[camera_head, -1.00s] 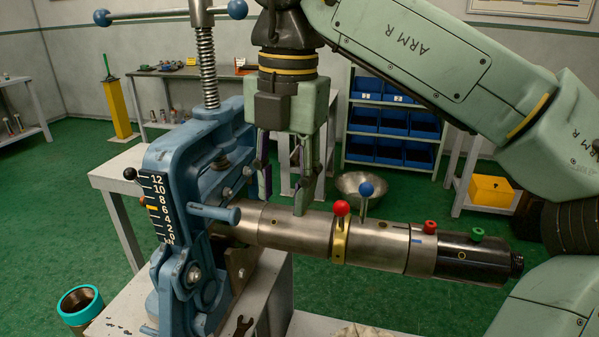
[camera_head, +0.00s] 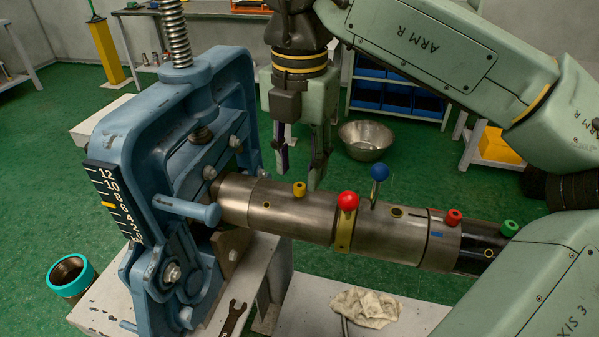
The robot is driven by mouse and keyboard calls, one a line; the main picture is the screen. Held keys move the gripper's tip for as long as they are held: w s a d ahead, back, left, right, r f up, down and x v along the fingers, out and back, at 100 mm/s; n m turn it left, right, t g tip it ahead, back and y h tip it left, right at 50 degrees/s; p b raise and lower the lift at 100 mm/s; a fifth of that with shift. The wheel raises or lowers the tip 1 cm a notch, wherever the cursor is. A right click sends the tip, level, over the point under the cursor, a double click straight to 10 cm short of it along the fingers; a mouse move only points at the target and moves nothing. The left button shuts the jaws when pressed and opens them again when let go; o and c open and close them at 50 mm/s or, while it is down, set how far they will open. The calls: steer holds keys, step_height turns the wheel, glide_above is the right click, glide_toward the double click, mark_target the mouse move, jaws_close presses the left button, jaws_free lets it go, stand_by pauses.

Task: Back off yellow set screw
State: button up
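The yellow set screw (camera_head: 299,188) stands up from the top of the grey steel pipe (camera_head: 290,213), between the vise and a brass collar (camera_head: 344,232). My gripper (camera_head: 299,178) points down with its two fingers apart and nothing between them. The fingertips are just above or behind the screw, close to the pipe's upper edge. I cannot tell the exact depth gap, and no contact with the screw is clear. The blue pipe vise (camera_head: 150,130) holds the pipe's left end.
A red ball-headed pin (camera_head: 348,201) and a blue one (camera_head: 379,173) stand right of the screw. Red (camera_head: 454,217) and green (camera_head: 510,228) screws sit further right. A wrench (camera_head: 234,318) and a rag (camera_head: 366,307) lie on the bench below. A steel bowl (camera_head: 366,139) is behind.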

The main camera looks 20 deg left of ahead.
mark_target(299, 185)
steer(key=shift+f, duration=1.6)
jaws_close()
